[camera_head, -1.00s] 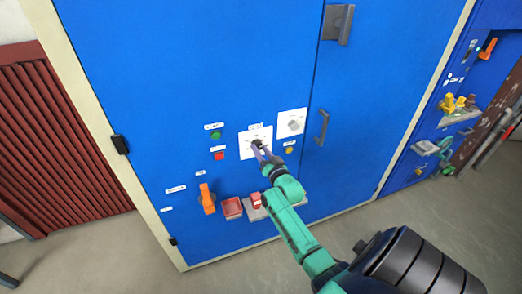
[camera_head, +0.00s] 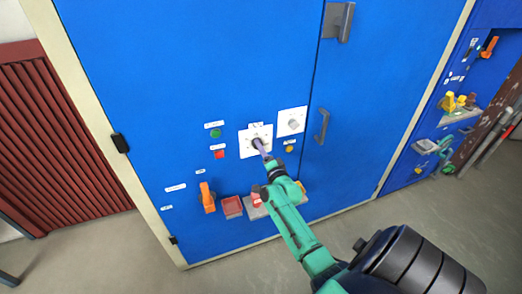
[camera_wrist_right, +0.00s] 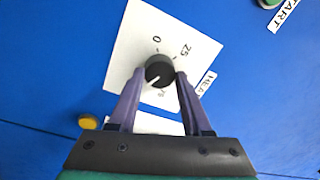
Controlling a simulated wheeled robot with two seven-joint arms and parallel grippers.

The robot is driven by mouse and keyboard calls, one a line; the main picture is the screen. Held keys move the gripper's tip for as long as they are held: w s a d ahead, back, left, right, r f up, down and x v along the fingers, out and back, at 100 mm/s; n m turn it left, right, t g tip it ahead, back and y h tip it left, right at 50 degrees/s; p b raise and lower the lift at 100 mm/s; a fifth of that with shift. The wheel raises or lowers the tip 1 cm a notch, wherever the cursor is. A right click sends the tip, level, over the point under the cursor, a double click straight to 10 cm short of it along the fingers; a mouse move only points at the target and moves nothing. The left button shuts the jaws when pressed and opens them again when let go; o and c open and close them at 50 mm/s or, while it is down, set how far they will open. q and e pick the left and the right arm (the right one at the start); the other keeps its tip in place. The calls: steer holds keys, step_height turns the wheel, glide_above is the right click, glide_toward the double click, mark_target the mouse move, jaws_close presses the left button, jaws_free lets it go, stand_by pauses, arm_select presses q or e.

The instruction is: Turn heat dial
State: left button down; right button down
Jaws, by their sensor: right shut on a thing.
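The heat dial (camera_wrist_right: 159,69) is a round black knob with a white pointer line, on a white plate (camera_wrist_right: 137,32) with marks such as 0 and 25. In the head view the plate (camera_head: 247,148) is on the blue cabinet front, and my gripper partly covers the dial. My right gripper (camera_wrist_right: 160,78) has its two purple fingers on either side of the dial and is shut on it. In the head view my right gripper (camera_head: 262,147) reaches up to the plate from below. My left gripper is not in view.
A second white plate with a grey knob (camera_head: 293,124) is to the right. A green button (camera_head: 215,133), a red button (camera_head: 219,155) and a yellow button (camera_head: 289,149) are nearby. An orange handle (camera_head: 207,198) and a red tray (camera_head: 232,207) are lower on the cabinet.

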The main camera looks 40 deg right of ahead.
steer(key=shift+m, duration=0.3)
steer(key=shift+c, duration=1.7)
jaws_free()
steer(key=shift+s, duration=0.1)
steer(key=b+v, duration=0.1)
steer(key=v, duration=1.3)
steer(key=shift+s+a, duration=0.15)
steer(key=shift+f, duration=0.2)
